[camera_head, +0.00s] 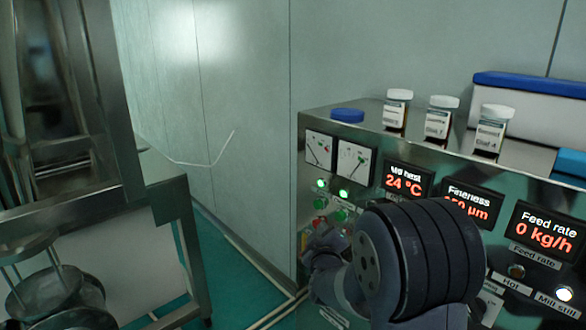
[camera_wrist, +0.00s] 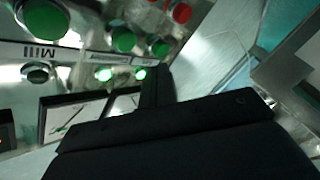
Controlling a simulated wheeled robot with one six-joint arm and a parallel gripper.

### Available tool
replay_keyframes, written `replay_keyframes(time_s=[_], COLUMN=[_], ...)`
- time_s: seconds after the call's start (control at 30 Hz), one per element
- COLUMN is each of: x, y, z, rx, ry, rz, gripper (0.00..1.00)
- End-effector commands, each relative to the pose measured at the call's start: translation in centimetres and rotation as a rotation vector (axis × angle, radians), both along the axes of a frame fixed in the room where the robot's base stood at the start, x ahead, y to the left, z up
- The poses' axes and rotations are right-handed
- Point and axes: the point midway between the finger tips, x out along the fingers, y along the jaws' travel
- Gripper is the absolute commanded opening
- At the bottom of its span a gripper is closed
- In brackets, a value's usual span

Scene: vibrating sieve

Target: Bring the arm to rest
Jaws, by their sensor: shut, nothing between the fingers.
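My gripper (camera_wrist: 156,82) shows in the wrist view as a dark shape, shut and empty, near the face of the control panel. In the head view my dark, ribbed arm stands in front of the panel (camera_head: 361,186) and hides part of its lower face. The wrist view shows green buttons (camera_wrist: 124,40) and a red button (camera_wrist: 182,12) beyond the fingers. I cannot tell whether the fingers touch the panel.
Three labelled jars (camera_head: 397,110) and a blue lid (camera_head: 347,115) stand on the panel top. A white box with a blue lid (camera_head: 535,84) is behind them. A steel frame table (camera_head: 165,205) stands at left. Green floor (camera_head: 232,262) shows free between them.

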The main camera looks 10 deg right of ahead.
Motion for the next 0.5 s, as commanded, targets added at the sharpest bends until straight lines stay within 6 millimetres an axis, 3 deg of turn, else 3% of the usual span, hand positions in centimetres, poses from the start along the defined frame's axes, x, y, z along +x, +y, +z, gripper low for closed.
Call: replay_keyframes(time_s=[0.37, 0.5], x=[0.5, -0.9], y=[-0.8, 1.5], z=[0.4, -0.1], rx=[0.000, 0.000], ry=[0.006, 0.000], rz=[0.000, 0.006], gripper=[0.00, 0.00])
